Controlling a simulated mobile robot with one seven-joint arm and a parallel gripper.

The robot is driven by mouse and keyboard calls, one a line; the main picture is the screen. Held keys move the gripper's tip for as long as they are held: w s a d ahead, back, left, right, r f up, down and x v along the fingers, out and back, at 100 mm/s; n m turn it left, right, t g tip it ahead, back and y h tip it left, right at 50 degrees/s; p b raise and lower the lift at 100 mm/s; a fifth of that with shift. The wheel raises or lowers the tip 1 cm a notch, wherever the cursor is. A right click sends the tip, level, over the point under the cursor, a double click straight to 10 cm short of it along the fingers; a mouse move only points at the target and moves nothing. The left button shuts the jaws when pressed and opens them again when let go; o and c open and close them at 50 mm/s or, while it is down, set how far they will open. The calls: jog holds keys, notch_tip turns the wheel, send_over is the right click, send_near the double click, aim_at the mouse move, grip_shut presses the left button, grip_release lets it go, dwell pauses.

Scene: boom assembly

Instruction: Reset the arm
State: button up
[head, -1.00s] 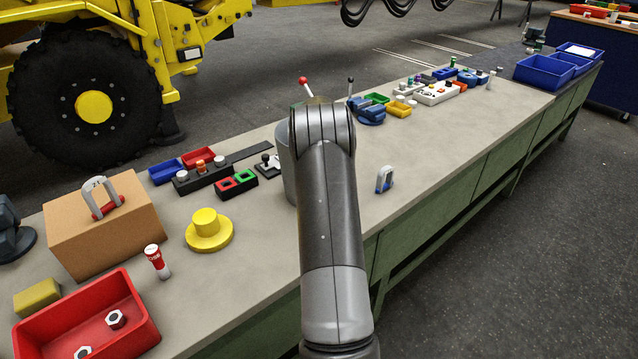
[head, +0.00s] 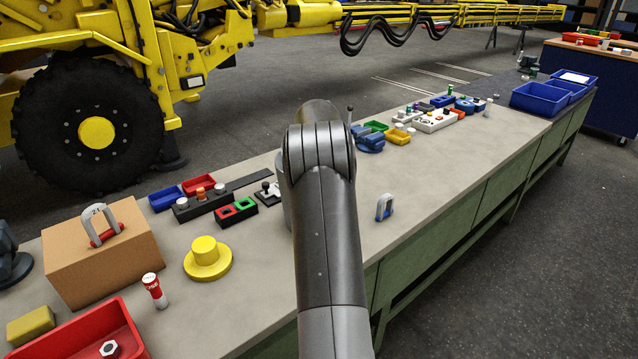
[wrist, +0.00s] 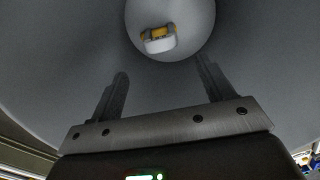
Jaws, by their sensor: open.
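My gripper (wrist: 162,68) shows in the wrist view with its two dark fingers spread and nothing between them. It faces into what looks like a smooth grey round container, whose walls fill most of that view. A small white and yellow object (wrist: 158,40) lies in the round lighter area at its far end, beyond the fingertips. In the head view my arm rises through the middle and hides the gripper. A grey cylinder (head: 285,205) stands on the bench, mostly hidden behind my arm.
Bench top right of my arm is mostly clear.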

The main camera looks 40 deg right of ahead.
dwell(0.3)
jog(key=w+a+r+m+t+y, duration=0.1)
jog(key=w+a+r+t, duration=0.2)
jog(key=r, duration=0.5)
jog(key=s+a+r+n, duration=0.3)
jog(key=a, duration=0.4)
jog(key=s+a+r+n, duration=0.3)
jog(key=a+r, duration=0.1)
jog(key=a, duration=0.3)
jog(key=s+a+r+n, duration=0.2)
jog(key=s+a+r, duration=0.1)
jog(key=a, duration=0.4)
jog(key=s+a+n+t+h, duration=0.1)
jog(key=s+a+n+t, duration=0.1)
jog(key=s+a+n, duration=0.75)
jog(key=s+a+f+n, duration=0.3)
jog(key=s+a, duration=0.1)
jog(key=s, duration=0.4)
jog(key=s+a+f+n, duration=0.3)
jog(key=s, duration=0.5)
jog(key=shift+s+a+t, duration=0.2)
jog(key=shift+a+t, duration=0.1)
jog(key=shift+a, duration=0.05)
